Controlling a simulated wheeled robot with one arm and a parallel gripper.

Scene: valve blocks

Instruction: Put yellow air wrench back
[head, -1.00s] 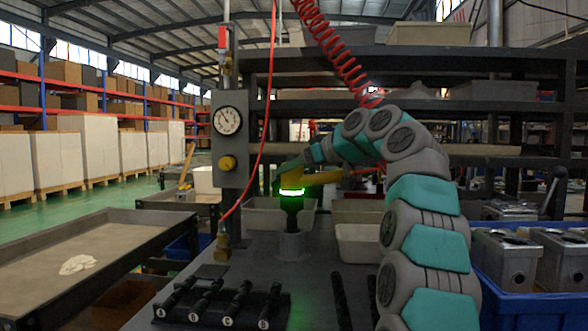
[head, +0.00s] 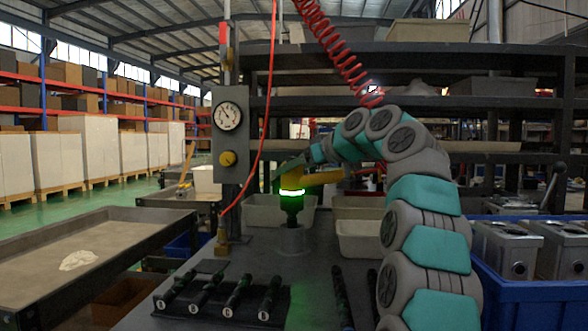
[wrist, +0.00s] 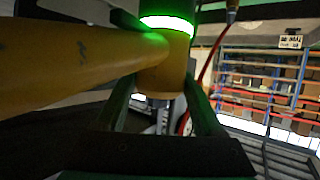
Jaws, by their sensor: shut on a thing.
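The yellow air wrench (head: 285,174) is upright in the head view, with a lit green ring around it and a dark lower end. Its yellow handle sticks out to the right. Its lower end is at the top of a grey round holder (head: 291,240) on the bench; I cannot tell how deep it sits. My gripper (wrist: 168,90) is shut on the wrench body, a green finger on each side in the wrist view. There the wrench (wrist: 80,66) fills the upper left, its handle running left. The holder is not clear in the wrist view.
Grey bins (head: 358,240) stand behind the holder. A gauge panel (head: 228,140) is on the post at left, with a red hose (head: 262,150) nearby. A blue crate (head: 530,300) of metal blocks is at right.

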